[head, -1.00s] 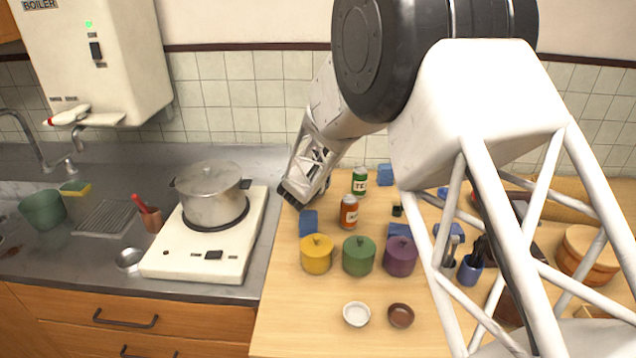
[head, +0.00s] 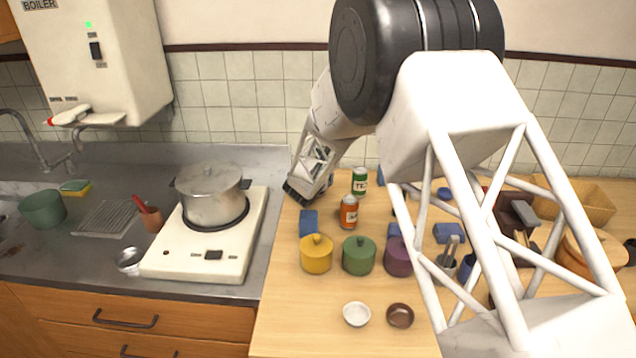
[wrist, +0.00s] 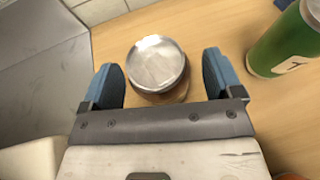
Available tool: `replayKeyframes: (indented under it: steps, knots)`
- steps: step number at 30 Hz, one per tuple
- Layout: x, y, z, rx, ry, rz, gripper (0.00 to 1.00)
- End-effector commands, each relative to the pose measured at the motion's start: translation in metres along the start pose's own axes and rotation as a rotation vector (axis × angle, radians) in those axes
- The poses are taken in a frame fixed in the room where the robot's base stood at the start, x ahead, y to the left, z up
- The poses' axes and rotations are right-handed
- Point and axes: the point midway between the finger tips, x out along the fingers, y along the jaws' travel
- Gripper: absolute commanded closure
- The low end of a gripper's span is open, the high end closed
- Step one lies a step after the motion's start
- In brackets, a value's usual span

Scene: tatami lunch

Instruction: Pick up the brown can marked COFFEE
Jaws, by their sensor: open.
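In the wrist view, a can with a silver lid (wrist: 157,63) and a thin strip of brown side stands upright between the blue fingers of my gripper (wrist: 162,70). The fingers are open, one on each side, with a gap visible on both sides. No label shows on this can from above. In the head view, my gripper (head: 300,192) is low over the back left of the wooden counter and hides this can.
A green can (head: 360,181), also in the wrist view (wrist: 288,42), stands close on the right. An orange-brown can (head: 349,213) is nearer the front. Yellow (head: 316,256) and green (head: 358,257) lidded pots stand in front. A stove with a pot (head: 212,196) is left.

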Motion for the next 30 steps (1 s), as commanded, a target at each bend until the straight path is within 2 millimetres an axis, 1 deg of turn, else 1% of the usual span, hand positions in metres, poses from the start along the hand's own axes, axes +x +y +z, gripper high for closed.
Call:
replayKeyframes:
  steps: [5, 21, 29, 30]
  knots:
    - [0.0061, -0.0001, -0.0007, 0.000, 0.001, 0.000, 0.14]
    - [0.0059, 0.0001, -0.0005, 0.000, 0.001, 0.000, 0.14]
    - [0.0058, 0.0001, -0.0005, 0.000, 0.001, 0.000, 0.54]
    - [0.0058, 0.0001, -0.0005, 0.000, 0.001, 0.000, 0.60]
